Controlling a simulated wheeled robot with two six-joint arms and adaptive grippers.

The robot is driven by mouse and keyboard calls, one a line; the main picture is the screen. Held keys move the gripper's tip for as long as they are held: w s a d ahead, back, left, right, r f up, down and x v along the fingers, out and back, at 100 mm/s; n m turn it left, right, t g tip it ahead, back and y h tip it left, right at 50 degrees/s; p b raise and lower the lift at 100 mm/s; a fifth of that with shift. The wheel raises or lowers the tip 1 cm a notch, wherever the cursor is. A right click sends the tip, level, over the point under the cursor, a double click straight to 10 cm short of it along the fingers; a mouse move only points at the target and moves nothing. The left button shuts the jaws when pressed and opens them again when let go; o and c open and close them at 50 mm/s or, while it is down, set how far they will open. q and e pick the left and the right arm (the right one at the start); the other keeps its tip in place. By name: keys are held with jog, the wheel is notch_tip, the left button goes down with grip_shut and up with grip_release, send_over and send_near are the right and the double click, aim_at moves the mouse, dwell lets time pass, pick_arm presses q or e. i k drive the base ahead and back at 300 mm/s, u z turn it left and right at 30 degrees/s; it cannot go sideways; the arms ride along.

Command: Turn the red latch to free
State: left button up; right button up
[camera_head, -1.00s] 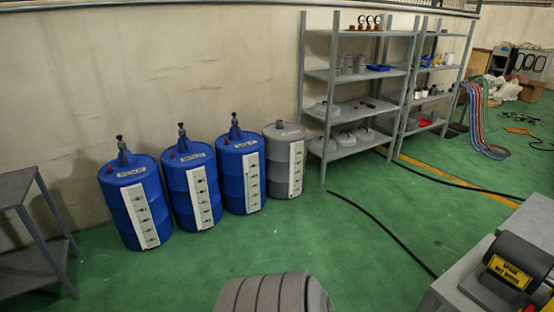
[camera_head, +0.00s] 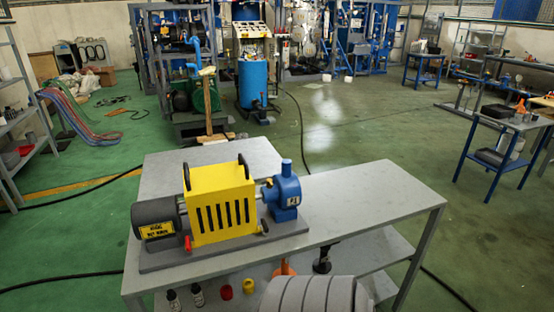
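A small red latch (camera_head: 188,243) shows at the front left of the yellow slotted housing (camera_head: 222,204), beside the dark grey motor with a yellow label (camera_head: 157,219). The latch looks upright, but it is too small to tell its exact setting. A blue pump head (camera_head: 284,192) is at the right end of the housing. The whole unit sits on a dark base plate (camera_head: 170,262) on a grey table (camera_head: 375,190). Neither of my grippers is in view.
Under the tabletop, small bottles, a red item (camera_head: 226,292) and a yellow item (camera_head: 249,286) sit on a lower level. The table's right half is bare. Hoses lie on the green floor. A shelf (camera_head: 20,130) stands at left, and a blue cart (camera_head: 500,150) at right.

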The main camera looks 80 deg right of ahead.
aim_at(188, 244)
jog(key=z, duration=1.7)
jog(key=k, duration=0.5)
jog(key=z, duration=1.9)
jog(key=i, duration=1.45)
jog(key=u, duration=1.7)
